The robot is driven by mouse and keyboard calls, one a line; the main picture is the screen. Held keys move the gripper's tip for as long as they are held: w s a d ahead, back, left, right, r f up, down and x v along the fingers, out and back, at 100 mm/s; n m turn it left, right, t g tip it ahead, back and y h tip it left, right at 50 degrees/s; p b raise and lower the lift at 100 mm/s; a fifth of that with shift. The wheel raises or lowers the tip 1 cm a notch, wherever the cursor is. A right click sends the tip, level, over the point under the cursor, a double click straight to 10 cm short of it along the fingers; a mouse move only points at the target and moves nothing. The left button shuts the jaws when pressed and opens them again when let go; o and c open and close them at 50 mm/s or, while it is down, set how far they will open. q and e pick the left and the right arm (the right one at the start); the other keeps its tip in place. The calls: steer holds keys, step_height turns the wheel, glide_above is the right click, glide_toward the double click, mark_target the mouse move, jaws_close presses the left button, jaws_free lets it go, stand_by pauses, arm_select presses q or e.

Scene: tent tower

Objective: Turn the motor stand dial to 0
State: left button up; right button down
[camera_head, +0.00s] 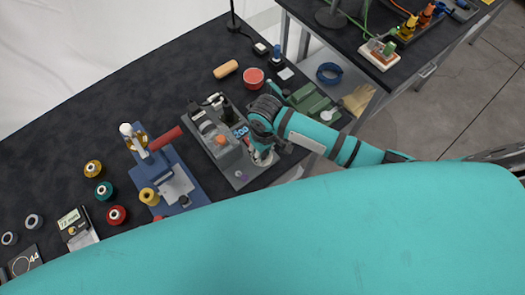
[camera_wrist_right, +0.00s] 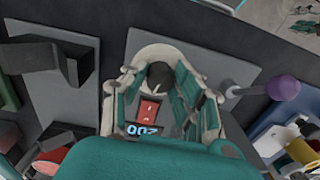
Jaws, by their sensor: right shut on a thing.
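The grey motor stand (camera_head: 226,150) sits on the dark bench, with a lit blue display (camera_head: 240,131) that seems to read 200. The display also shows upside down in the right wrist view (camera_wrist_right: 142,129). The dial there is a dark knob (camera_wrist_right: 159,74) on a pale round plate (camera_wrist_right: 150,54). My right gripper (camera_head: 262,151) is over the stand's right side. In the wrist view its fingers (camera_wrist_right: 160,88) stand on both sides of the knob, shut on it. The gripper partly hides the dial in the head view. My left gripper is out of view.
A blue stand with a red handle (camera_head: 166,139) is left of the motor stand. A green device (camera_head: 308,100) is to its right. A red round container (camera_head: 254,77) and an orange-tan object (camera_head: 226,69) lie behind. Several spools (camera_head: 104,189) stand at the left.

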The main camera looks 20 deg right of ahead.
steer(key=n, duration=0.5)
steer(key=shift+w+n, duration=0.15)
steer(key=shift+n, duration=0.15)
steer(key=n, duration=0.9)
steer(key=shift+w+n, duration=0.1)
steer(key=shift+n, duration=0.3)
steer(key=n, duration=0.4)
steer(key=shift+n+h, duration=0.3)
steer(key=shift+n, duration=0.1)
steer(key=c, duration=1)
jaws_free()
